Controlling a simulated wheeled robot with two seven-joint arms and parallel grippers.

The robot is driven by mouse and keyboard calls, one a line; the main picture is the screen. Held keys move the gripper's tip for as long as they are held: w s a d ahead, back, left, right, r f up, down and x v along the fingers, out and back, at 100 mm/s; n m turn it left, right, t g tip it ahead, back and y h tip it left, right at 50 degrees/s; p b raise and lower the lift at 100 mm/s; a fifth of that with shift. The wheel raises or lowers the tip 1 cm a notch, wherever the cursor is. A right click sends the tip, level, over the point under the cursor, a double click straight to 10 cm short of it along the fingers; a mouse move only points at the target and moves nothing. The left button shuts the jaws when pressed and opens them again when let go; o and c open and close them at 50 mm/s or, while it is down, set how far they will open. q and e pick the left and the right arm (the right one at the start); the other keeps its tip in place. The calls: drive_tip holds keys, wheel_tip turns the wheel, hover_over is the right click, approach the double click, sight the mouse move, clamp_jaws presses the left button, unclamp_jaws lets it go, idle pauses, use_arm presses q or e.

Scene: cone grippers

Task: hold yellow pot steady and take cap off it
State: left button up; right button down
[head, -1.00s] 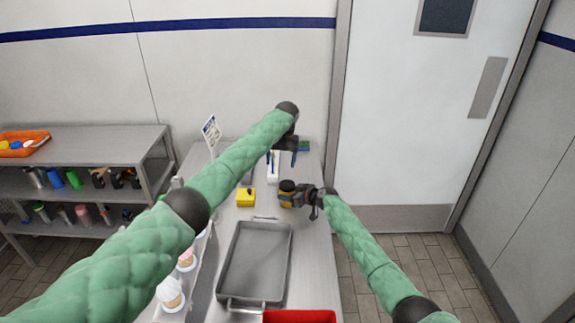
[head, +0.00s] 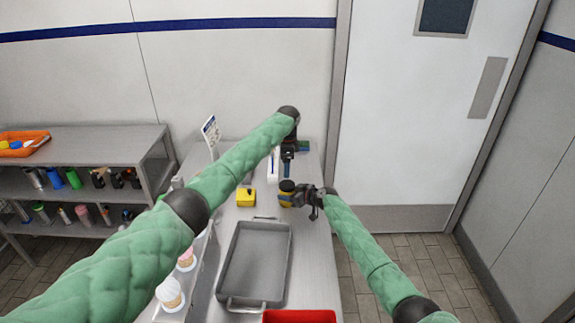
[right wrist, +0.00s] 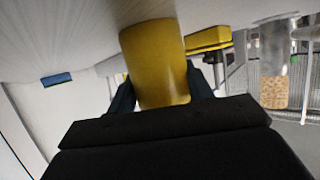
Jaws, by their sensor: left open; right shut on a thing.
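The yellow pot (head: 285,200) stands on the steel counter with a dark cap (head: 287,186) on top. My right gripper (head: 293,198) is shut on the pot from the right. The right wrist view shows the yellow pot (right wrist: 155,65) upside down in the picture, with a dark finger on each side; the cap is out of sight there. My left gripper (head: 287,172) is open and points down just above and behind the cap. Whether its fingertips touch the cap I cannot tell.
A yellow box (head: 246,205) stands left of the pot. A grey metal tray (head: 224,268) lies nearer, with a red container (head: 298,317) at the front edge. Cups with cones (head: 170,293) stand along the left side. A blue-green item (head: 304,146) lies at the back.

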sight(288, 184)
use_arm(q)
drive_tip(key=m, duration=0.4)
drive_tip(key=shift+d+f, duration=0.1)
drive_tip(key=shift+d, duration=0.1)
drive_tip(key=m, duration=0.4)
drive_tip(key=shift+d+m, duration=0.1)
drive_tip(key=shift+m, duration=0.2)
drive_tip(key=m, duration=0.5)
drive_tip(key=shift+m, duration=0.3)
drive_tip(key=shift+f, duration=4)
drive_tip(key=c, duration=1)
